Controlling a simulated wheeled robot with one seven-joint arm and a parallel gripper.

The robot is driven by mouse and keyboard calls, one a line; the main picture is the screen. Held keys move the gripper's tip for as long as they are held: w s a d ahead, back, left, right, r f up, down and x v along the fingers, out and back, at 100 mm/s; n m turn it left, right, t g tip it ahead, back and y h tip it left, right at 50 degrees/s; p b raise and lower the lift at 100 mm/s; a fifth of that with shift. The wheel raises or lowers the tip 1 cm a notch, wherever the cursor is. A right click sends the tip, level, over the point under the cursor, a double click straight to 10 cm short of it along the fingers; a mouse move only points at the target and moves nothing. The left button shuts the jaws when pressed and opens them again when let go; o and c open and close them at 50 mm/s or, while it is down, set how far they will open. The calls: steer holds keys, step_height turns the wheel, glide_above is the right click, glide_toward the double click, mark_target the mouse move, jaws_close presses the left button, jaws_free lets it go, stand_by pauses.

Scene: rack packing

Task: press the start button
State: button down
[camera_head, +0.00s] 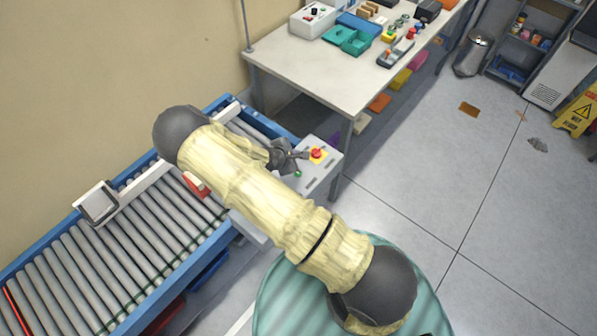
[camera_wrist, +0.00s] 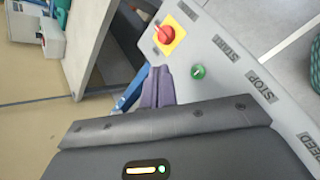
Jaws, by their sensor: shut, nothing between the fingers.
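The control box (camera_head: 322,170) stands at the end of the roller conveyor, with a light grey top panel that fills the right of the wrist view (camera_wrist: 222,72). A green button (camera_wrist: 198,72) sits on this panel, and it also shows in the head view (camera_head: 298,174). START and STOP labels are printed beyond it. A red mushroom knob on a yellow square (camera_wrist: 168,36) is farther along the panel. My gripper (camera_wrist: 158,72) is shut and empty. Its fingertips are beside the green button in the wrist view; I cannot tell whether they touch the panel.
The roller conveyor (camera_head: 150,235) with blue side rails runs to the lower left. A white table (camera_head: 310,72) with bins and small parts stands behind the box. A yellow wet-floor sign (camera_head: 578,112) is at the far right.

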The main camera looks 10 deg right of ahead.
mark_target(296, 175)
steer(key=shift+f+b, duration=3.25)
steer(key=shift+f, duration=1.1)
steer(key=shift+f+b, duration=0.3)
steer(key=shift+f, duration=0.1)
steer(key=shift+f, duration=0.4)
steer(key=shift+r, duration=0.1)
steer(key=shift+r+p, duration=0.3)
steer(key=shift+r, duration=0.4)
steer(key=shift+r+p, duration=1.85)
steer(key=shift+r, duration=0.7)
